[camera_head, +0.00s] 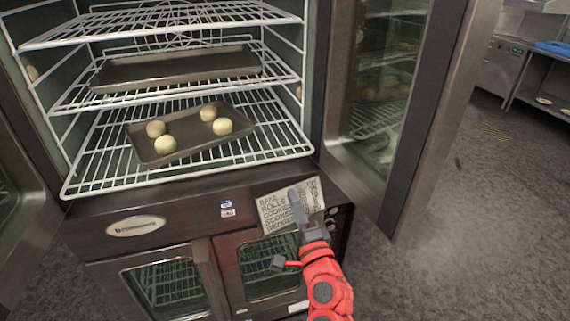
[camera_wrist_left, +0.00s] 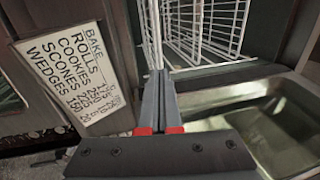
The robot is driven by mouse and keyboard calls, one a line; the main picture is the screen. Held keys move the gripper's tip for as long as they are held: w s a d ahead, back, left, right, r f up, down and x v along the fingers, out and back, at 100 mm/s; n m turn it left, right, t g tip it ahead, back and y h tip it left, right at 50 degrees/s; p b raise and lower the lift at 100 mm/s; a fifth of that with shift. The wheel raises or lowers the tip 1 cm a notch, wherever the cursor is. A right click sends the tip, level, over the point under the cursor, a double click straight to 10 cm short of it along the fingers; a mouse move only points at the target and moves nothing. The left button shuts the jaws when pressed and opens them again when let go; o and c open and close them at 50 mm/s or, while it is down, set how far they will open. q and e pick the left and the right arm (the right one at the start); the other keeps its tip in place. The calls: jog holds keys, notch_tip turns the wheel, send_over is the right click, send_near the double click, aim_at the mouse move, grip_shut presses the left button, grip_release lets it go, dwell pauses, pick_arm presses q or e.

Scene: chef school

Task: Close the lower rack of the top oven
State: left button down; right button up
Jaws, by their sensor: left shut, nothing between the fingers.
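The top oven (camera_head: 130,205) stands open at the left of the head view. Its lower rack (camera_head: 278,143), a white wire shelf, juts out past the front of the oven. A dark tray (camera_head: 185,148) with several pale dough balls lies on it. In the left wrist view the shut fingers (camera_wrist_left: 160,80) point toward white rack wires (camera_wrist_left: 207,25). My right gripper is out of view.
A bake sign (camera_head: 275,203) is behind my left gripper. The open glass door (camera_head: 385,100) stands right of the opening. Two upper racks are above, the middle one with a dark tray (camera_head: 175,70). A lower oven (camera_head: 165,285) is below. The floor at right is clear.

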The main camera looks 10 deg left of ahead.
pick_arm(q)
jog(key=p, duration=0.3)
send_near(267, 139)
jog(key=s+d, duration=0.1)
jog(key=s+d+r, duration=0.1)
jog(key=s, duration=0.1)
jog(key=shift+s+d, duration=0.15)
jog(key=shift+s, duration=0.05)
jog(key=shift+w+a+f, duration=0.1)
jog(key=shift+w+a, duration=0.1)
jog(key=shift+w, duration=0.2)
jog(key=w+a+b, duration=0.2)
jog(key=w, duration=0.1)
jog(key=w+a+b, duration=0.2)
jog(key=w, duration=0.2)
jog(key=w+a+b, duration=0.2)
jog(key=w, duration=0.1)
jog(key=shift+w+a+f, duration=0.2)
jog(key=shift+w+f, duration=0.15)
jog(key=shift+w, duration=0.05)
jog(key=shift+w+a+r, duration=0.25)
jog(key=shift+s+r, duration=0.1)
jog(key=shift+r, duration=0.35)
